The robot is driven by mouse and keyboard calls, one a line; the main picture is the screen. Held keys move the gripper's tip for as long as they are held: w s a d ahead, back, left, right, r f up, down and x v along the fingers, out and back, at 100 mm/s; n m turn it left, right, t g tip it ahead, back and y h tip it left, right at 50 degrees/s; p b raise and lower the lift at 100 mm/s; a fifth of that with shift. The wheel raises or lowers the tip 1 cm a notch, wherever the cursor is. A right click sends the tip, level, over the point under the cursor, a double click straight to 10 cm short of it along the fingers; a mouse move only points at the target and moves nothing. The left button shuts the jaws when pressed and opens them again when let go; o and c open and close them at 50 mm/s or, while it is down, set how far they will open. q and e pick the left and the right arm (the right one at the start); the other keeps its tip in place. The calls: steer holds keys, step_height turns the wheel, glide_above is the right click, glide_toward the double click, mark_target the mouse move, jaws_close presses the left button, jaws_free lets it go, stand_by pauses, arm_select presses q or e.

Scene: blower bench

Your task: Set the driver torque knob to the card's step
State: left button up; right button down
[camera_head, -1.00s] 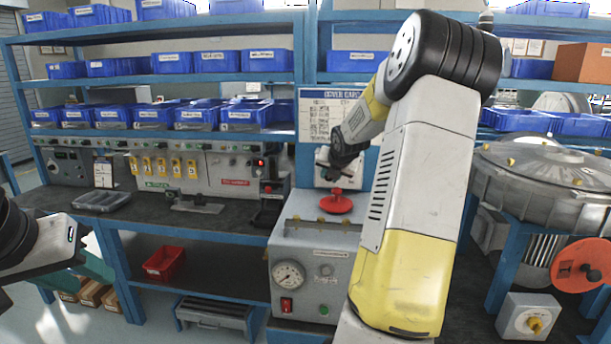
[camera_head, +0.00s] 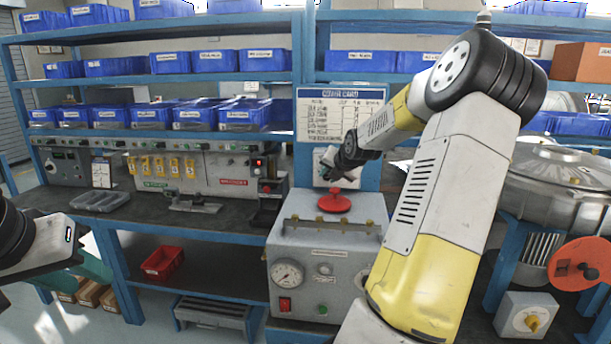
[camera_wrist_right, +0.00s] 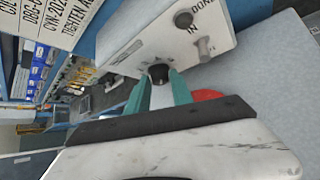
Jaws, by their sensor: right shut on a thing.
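The torque card (camera_head: 341,117) is a white printed sheet with a blue header, upright behind the bench; its lines are too small to read in the head view. A pale box (camera_head: 326,164) stands below it, partly hidden by my right gripper (camera_head: 340,172). In the right wrist view, the box (camera_wrist_right: 125,45) carries a black knob (camera_wrist_right: 158,73), and my right gripper (camera_wrist_right: 158,88) has its teal fingers closed around it. The knob's pointer and scale cannot be made out. My left gripper (camera_head: 92,266) is low at the left edge, its opening unclear.
A red round handle (camera_head: 334,202) sits on the grey gauge cabinet (camera_head: 320,245), just below my right gripper. A red disc (camera_head: 578,263) and a grey box with a yellow knob (camera_head: 532,321) stand at right. Blue bins (camera_head: 245,112) fill the shelves.

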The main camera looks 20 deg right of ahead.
steer(key=shift+s+a+f, duration=0.1)
steer(key=shift+a+f, duration=0.05)
steer(key=shift+f, duration=0.1)
steer(key=c, duration=1.1)
jaws_free()
steer(key=shift+r, duration=0.1)
steer(key=shift+r, duration=0.1)
steer(key=shift+s+r, duration=0.3)
steer(key=shift+s, duration=0.15)
steer(key=shift+v, duration=3.2)
